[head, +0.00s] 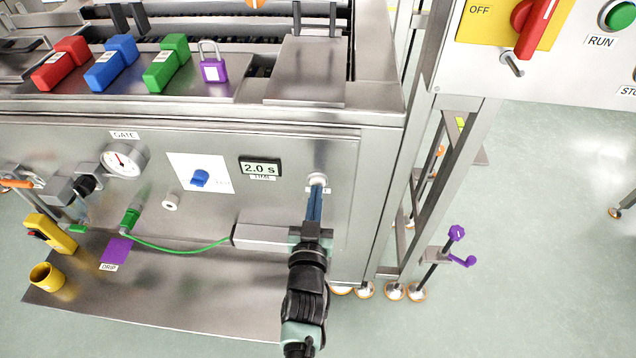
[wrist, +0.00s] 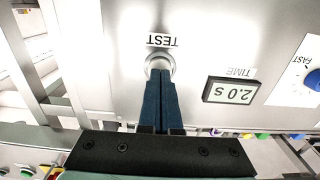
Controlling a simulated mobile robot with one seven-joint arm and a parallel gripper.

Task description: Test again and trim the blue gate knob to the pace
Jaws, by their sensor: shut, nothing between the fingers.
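The blue gate knob (head: 200,178) sits on a white dial plate (head: 222,160) on the steel front panel. Its edge also shows at the right of the wrist view (wrist: 313,80), beside the word FAST. The time display (head: 261,167) reads 2.0 s, and it shows upside down in the wrist view (wrist: 232,91). The round TEST button (head: 317,180) is to the right of the display. My gripper (head: 315,190) is shut and empty, its blue fingertips at the TEST button. In the wrist view the fingertips (wrist: 160,74) overlap the button (wrist: 159,62) and appear to touch it; whether it is pressed I cannot tell.
A green cable (head: 180,249) runs above the lower steel shelf (head: 180,300). Red, blue and green blocks and a purple padlock (head: 213,70) stand above. A control box (head: 560,50) hangs at the upper right.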

